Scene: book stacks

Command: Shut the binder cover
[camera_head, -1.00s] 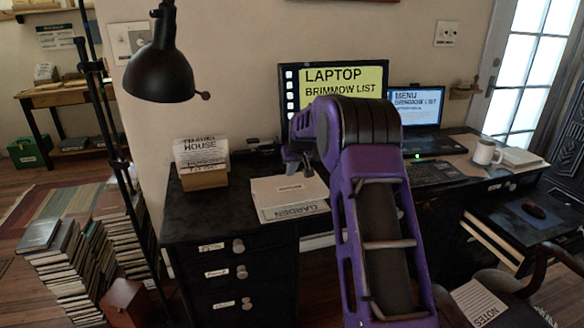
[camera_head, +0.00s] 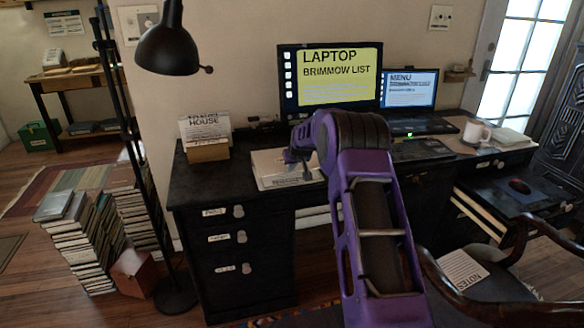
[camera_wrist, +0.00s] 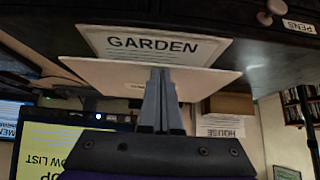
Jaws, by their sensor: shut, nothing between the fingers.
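The binder (camera_head: 270,163) is a pale folder on the dark desk, left of the monitor. In the wrist view, which is upside down, a white sheet or face reading GARDEN (camera_wrist: 155,45) shows beside a cream panel (camera_wrist: 105,74) of the binder, seen at a shallow angle. I cannot tell how far the cover is raised. My gripper (camera_wrist: 160,73) is shut and empty, with its fingertips against or just in front of the cream panel; contact is unclear. In the head view, my gripper (camera_head: 306,174) is over the binder's right part, and my arm hides some of the desk behind it.
A box with a HOUSE card (camera_head: 207,145) stands left of the binder. The monitor (camera_head: 335,75), laptop (camera_head: 408,90) and mug (camera_head: 474,133) are behind and to the right. A black lamp (camera_head: 168,48) overhangs the left. A chair (camera_head: 490,285) is at the front right.

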